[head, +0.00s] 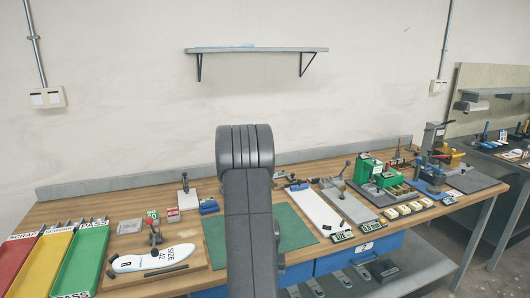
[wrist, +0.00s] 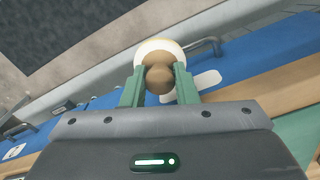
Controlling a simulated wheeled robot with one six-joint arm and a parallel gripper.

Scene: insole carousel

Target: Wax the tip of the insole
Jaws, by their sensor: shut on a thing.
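In the wrist view my gripper (wrist: 159,73) has its two green fingers closed on a brown, rounded, knob-like handle (wrist: 159,84). A pale round part with a yellowish edge (wrist: 152,46) shows beyond the knob. I cannot tell whether this is a waxing tool. In the head view my own arm hides the gripper and what it holds. A white foot-shaped piece marked with a size (head: 155,259), perhaps the insole or a template, lies on a wooden board (head: 195,274) at the left of the bench. No wax is clearly recognisable.
Red, yellow and green sorting trays (head: 83,262) stand at the far left. A green mat (head: 295,228) lies mid-bench, partly behind my arm. Clamps and green fixtures (head: 368,170) crowd the right. Blue drawers (head: 358,254) hang under the bench's front edge. A wall shelf (head: 256,49) is above.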

